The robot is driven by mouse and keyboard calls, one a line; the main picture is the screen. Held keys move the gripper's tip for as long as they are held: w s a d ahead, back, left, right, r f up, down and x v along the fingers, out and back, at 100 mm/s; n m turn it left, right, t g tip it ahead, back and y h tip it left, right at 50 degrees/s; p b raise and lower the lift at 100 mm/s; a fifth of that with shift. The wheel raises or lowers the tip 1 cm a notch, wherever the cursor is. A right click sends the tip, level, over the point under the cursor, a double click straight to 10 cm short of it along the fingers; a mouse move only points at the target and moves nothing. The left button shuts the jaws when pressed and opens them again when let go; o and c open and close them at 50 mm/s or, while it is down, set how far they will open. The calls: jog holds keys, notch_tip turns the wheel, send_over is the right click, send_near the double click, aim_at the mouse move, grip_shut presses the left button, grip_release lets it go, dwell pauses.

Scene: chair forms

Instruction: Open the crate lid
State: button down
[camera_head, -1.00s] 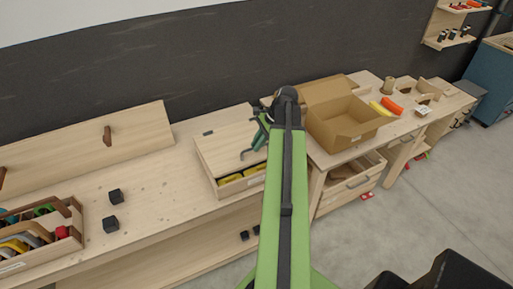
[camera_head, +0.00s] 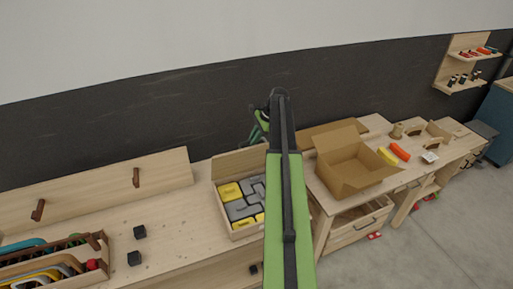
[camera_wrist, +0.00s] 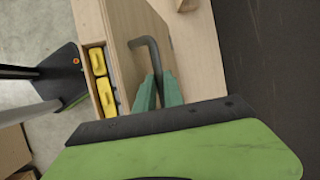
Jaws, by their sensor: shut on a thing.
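The wooden crate (camera_head: 247,232) stands on the bench, with yellow and grey pieces inside in view. Its lid (camera_head: 238,163) is raised at the back edge; my arm hides its right part. My gripper (camera_head: 257,130) is above and behind the crate, partly hidden by my arm. In the wrist view, its green jaws (camera_wrist: 158,95) are shut on a dark bent bar (camera_wrist: 152,55), whose hooked end sticks out past them. The wrist view also shows the crate's edge with yellow pieces (camera_wrist: 103,82). I cannot tell whether the bar touches the lid.
An open cardboard box (camera_head: 350,170) stands right of my arm. A wooden board with two pegs (camera_head: 100,190) stands along the back. The dark wall is close behind.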

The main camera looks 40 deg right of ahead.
jog(key=shift+w+d+r, duration=0.15)
jog(key=shift+w+d, duration=0.15)
jog(key=shift+w, duration=0.4)
jog(key=shift+w+d+r, duration=0.15)
jog(key=shift+w+d, duration=0.1)
jog(key=shift+w, duration=0.45)
jog(key=c, duration=1.8)
grip_release()
jog(key=o, duration=0.3)
jog(key=shift+w+d+f, duration=0.1)
jog(key=shift+w+f, duration=0.05)
jog(key=shift+o, duration=0.2)
jog(key=shift+p, duration=0.3)
